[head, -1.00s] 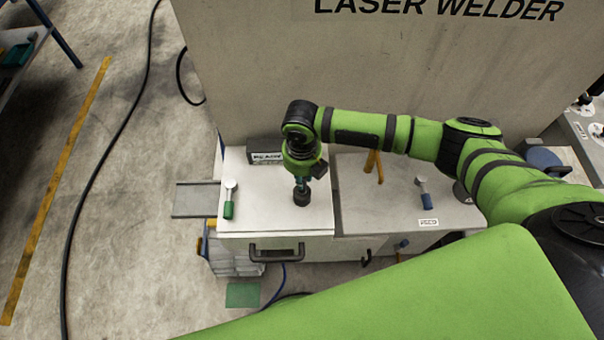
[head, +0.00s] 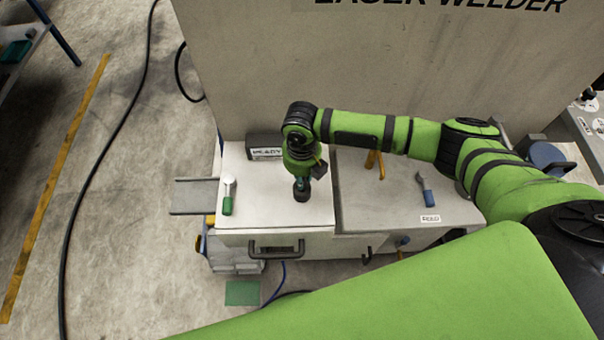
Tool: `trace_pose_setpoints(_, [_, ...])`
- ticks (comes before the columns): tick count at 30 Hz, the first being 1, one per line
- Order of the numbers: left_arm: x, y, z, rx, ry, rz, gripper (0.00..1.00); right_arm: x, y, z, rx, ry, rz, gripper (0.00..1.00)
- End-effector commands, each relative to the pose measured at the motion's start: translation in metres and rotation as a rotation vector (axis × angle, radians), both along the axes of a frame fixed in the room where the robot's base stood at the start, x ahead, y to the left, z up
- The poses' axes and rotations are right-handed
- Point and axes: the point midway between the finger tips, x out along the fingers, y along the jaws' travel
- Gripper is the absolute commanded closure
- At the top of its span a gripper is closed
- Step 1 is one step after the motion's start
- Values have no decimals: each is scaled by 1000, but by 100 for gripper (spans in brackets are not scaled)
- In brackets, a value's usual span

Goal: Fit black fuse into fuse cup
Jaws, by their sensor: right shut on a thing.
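My right gripper (head: 302,181) points down over the white bench top (head: 280,213), left of the middle of the view. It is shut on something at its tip. A dark, round piece (head: 301,193) shows right under the fingers, at or just above the white surface. I cannot tell whether this is the black fuse, the fuse cup or both, as the gripper covers it from above. No separate fuse or cup can be made out elsewhere. My left gripper is not in view.
A READY sign box (head: 265,148) stands behind the gripper. A green-handled tool (head: 228,196) lies left on the white top. A blue-handled tool (head: 426,189) and an orange part (head: 374,164) are on the grey top. The laser welder wall (head: 400,70) rises behind.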

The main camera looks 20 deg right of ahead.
Motion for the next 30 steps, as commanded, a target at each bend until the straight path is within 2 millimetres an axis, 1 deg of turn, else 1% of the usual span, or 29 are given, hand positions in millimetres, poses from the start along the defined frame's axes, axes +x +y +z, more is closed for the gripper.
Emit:
trace_pose_setpoints(20, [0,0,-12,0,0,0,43,0,0,-18,-1,0,0,100])
trace_pose_setpoints(21, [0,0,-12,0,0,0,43,0,0,-17,-1,0,0,71])
trace_pose_setpoints(22, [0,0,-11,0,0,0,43,0,0,-17,-1,0,0,59])
trace_pose_setpoints(23, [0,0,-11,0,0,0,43,0,0,-17,0,0,0,51])
trace_pose_setpoints(30, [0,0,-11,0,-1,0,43,0,0,-17,0,0,0,51])
